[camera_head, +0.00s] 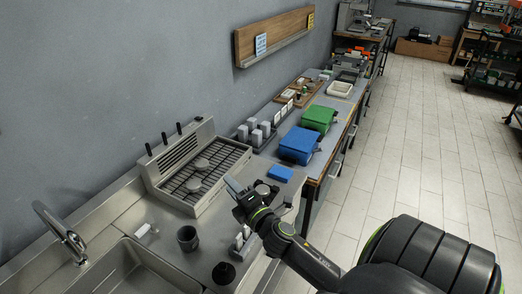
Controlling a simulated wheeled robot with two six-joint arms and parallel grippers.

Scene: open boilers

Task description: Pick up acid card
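Two small cards lean on a wooden wall rack: a light blue and white card (261,44) at its left end and a yellow card (311,20) at its right end. Their print is too small to read, so I cannot tell which one is the acid card. My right gripper (232,184) is over the steel counter, beside the slotted grill unit, well below and in front of the rack. Grey finger parts show at its tip, but the gap between them is unclear. I see no card at it. My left gripper is out of view.
The grill unit (190,175) with upright black levers stands against the wall. A sink (135,270) and tap (62,235) are at lower left. Dark cups (188,238) stand nearby. A blue box (298,145) and a green box (318,118) sit farther along. Tiled floor at right is clear.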

